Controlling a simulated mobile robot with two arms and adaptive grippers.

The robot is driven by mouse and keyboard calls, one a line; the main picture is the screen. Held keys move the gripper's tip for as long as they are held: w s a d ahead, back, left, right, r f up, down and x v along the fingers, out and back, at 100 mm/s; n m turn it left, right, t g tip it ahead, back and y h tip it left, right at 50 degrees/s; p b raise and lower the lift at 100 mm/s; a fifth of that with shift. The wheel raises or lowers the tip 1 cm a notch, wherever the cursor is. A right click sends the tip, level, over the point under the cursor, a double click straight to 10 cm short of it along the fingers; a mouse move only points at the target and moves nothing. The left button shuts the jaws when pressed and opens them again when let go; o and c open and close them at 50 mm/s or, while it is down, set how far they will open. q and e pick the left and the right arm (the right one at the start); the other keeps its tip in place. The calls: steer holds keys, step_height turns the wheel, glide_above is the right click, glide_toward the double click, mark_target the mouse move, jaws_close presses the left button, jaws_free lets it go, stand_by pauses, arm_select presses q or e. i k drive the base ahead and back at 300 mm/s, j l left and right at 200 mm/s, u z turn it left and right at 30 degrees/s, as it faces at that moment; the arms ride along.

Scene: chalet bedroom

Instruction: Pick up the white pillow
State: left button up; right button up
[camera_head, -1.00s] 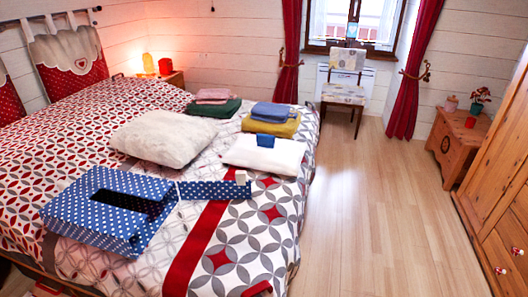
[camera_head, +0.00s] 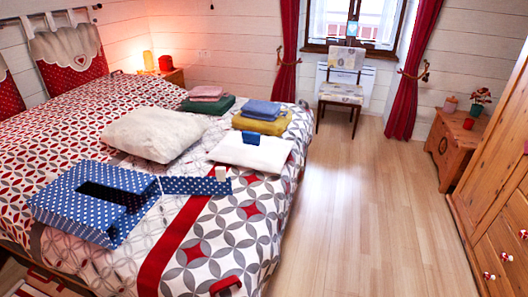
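A fluffy off-white pillow (camera_head: 155,133) lies on the bed (camera_head: 215,250), left of the picture's middle. A flatter, smoother white pillow or folded white cloth (camera_head: 250,154) lies to its right near the bed's right side. A small blue item (camera_head: 250,138) rests at its back edge. I cannot tell for certain which of the two the task means.
An open blue polka-dot box (camera_head: 125,230) lies on the bed in front of the fluffy pillow. Folded pink and green cloths (camera_head: 207,105) and blue and yellow cloths (camera_head: 260,118) lie behind. A chair (camera_head: 341,95) stands by the window. The wooden floor (camera_head: 350,210) is clear.

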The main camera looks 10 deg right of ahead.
mark_target(251, 145)
steer(key=i+l, duration=0.1)
steer(key=l, duration=0.5)
steer(key=i+l+u, duration=0.15)
steer(key=l, duration=0.4)
steer(key=i+l, duration=0.1)
steer(key=l, duration=0.5)
steer(key=u, duration=0.05)
